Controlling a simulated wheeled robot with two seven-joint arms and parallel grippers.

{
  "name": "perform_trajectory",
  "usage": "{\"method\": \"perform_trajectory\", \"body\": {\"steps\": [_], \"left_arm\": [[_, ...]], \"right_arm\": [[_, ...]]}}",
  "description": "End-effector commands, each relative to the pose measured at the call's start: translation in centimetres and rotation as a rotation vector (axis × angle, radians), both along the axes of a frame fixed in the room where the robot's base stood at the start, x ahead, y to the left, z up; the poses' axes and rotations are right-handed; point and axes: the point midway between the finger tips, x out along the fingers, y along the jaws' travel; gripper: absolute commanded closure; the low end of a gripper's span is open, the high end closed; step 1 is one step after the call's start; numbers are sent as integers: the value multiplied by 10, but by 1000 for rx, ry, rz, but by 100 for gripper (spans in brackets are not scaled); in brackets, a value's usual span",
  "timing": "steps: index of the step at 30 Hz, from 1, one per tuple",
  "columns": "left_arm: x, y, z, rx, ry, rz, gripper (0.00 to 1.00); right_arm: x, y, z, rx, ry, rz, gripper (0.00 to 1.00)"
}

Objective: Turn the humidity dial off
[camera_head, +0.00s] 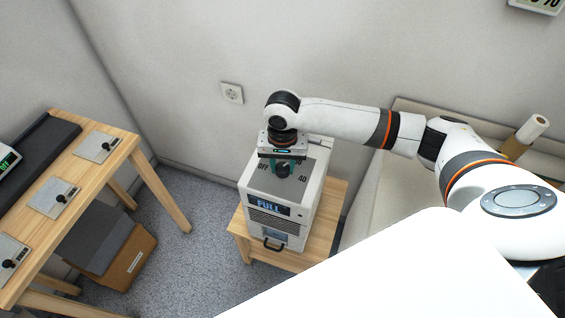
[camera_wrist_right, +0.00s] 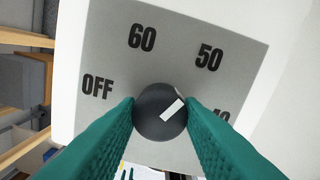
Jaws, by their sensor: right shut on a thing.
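The humidity dial (camera_wrist_right: 160,112) is a dark round knob with a white mark, on a grey panel (camera_wrist_right: 110,45) printed OFF, 60, 50 and a partly hidden 40. Its mark points up and right, roughly toward 50. My right gripper (camera_wrist_right: 162,118) is shut on the dial, a teal finger on each side. In the head view the dial (camera_head: 283,171) is on top of a white boxy unit (camera_head: 312,190) whose front display (camera_head: 268,206) reads FULL. My right gripper (camera_head: 284,160) reaches down to it from above. My left gripper is not in view.
The unit stands on a small wooden table (camera_head: 290,261) near the wall. A wooden bench with several switch plates (camera_head: 97,146) is at left, a cardboard box (camera_head: 127,265) beneath it. A beige couch-like surface (camera_head: 365,190) is at right, behind my arm. Grey floor (camera_head: 190,262) is clear between.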

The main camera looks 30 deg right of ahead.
Motion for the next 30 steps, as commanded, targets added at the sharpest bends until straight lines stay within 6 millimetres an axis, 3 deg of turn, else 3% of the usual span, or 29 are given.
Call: {"method": "perform_trajectory", "body": {"steps": [11, 18, 30], "left_arm": [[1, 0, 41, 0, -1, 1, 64], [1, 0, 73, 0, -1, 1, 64], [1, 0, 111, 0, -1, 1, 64]], "right_arm": [[-1, 0, 7, 0, 5, 186, 89], [0, 0, 7, 1, 4, 407, 89], [0, 0, 5, 1, 1, 787, 89]]}}
